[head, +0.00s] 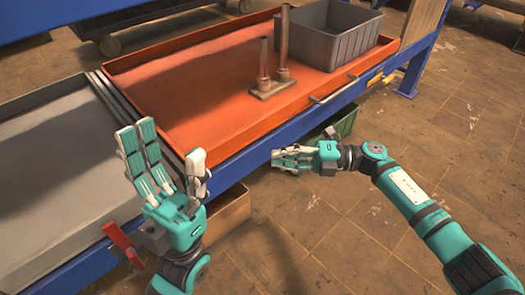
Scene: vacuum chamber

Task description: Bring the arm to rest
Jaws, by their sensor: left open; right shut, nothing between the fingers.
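My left gripper (168,165) is open and empty, its teal and white fingers spread upward in front of the near edge of the bench. My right gripper (284,158) is shut and empty, held in the air just off the bench's front edge. My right arm (410,190) comes in from the lower right and points left. Neither gripper appears to touch anything, though the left gripper covers part of the bench edge behind it.
An orange-red tray (190,75) on a blue-framed bench holds a metal piece with two posts (272,85) and a grey bin (340,35). A grey tray (50,140) lies to the left. A green bin (346,122) and a cardboard box (230,210) sit below. The floor at right is open.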

